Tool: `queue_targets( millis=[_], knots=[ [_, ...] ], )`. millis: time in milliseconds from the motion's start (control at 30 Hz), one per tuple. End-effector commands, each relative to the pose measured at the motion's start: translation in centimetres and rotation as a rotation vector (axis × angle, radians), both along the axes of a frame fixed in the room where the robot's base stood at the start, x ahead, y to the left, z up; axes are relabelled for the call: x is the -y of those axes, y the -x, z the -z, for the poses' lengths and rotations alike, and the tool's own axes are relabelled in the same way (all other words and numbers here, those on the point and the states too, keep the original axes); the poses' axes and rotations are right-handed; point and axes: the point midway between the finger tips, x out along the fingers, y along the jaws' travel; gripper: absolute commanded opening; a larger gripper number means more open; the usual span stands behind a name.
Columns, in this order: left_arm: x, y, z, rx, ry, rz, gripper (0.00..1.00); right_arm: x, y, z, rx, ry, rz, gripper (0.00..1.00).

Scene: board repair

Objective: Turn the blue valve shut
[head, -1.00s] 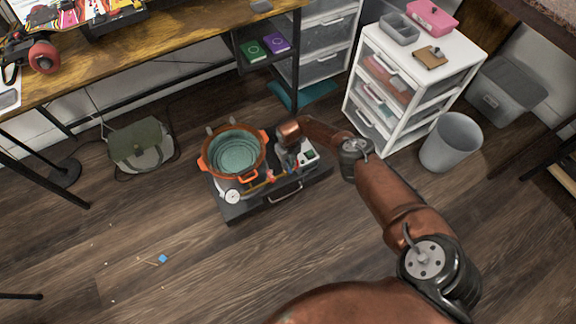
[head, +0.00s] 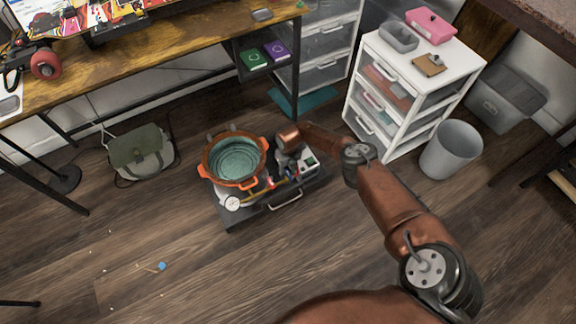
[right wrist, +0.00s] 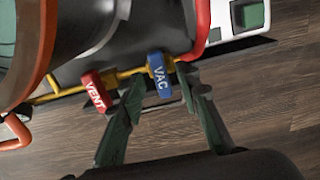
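The blue valve handle, marked VAC (right wrist: 158,78), shows in the right wrist view on a thin yellow pipe (right wrist: 67,91); it lies across the pipe's line. A red handle marked VENT (right wrist: 93,92) sits to its left on the same pipe. My right gripper (right wrist: 161,80) is open, one finger on each side of the blue handle. A gap shows on each side; I cannot tell whether either finger touches it. In the head view my right arm reaches down to the pump unit beside the orange-rimmed pot (head: 237,160), and its wrist hides part of the unit. My left gripper is not in view.
The pot stands on a dark base (head: 240,216) on the wooden floor. A red hose (right wrist: 203,30) curves close to the right of the blue handle. A white drawer unit (head: 375,147) and a grey bin (head: 450,150) stand right. Open floor lies in front.

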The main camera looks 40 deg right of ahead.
Motion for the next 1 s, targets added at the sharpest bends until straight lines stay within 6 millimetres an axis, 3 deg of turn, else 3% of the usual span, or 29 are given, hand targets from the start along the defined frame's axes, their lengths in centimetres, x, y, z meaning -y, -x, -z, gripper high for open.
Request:
queue_targets(
  millis=[600,1000],
  knots=[
    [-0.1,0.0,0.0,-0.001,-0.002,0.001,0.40,0.1,0.0,-10.2,0.000,0.001,-0.001,0.30],
    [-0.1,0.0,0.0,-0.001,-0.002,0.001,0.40,0.1,0.0,-11.3,-0.001,0.001,0.001,0.30]
  ],
)
